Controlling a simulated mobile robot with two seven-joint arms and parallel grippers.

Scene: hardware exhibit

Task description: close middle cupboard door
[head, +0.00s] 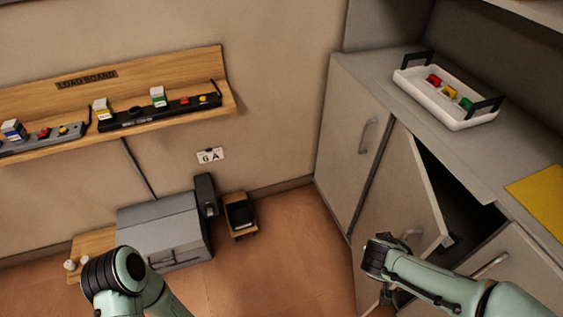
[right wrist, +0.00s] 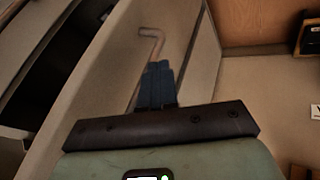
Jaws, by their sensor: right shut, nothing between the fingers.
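The middle cupboard door (head: 398,195) is a grey panel standing ajar, with a dark gap between its free edge and the cupboard. Its handle (head: 412,233) is partly visible just above my right wrist. In the right wrist view the door (right wrist: 105,70) fills the left middle, with its bar handle (right wrist: 152,34) beyond the fingers. My right gripper (right wrist: 158,70) is shut and empty, its dark blue fingers pointing at the door face and overlapping the handle's line. Contact cannot be told. My left arm shows at the lower left of the head view; its gripper is not visible.
The left cupboard door (head: 350,135) is closed. A white tray (head: 455,121) with coloured pieces and a yellow sheet (head: 541,190) lie on the countertop. A grey box (head: 160,225) and a small wooden stand (head: 240,225) are by the wall. Floor between them and the cupboard is clear.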

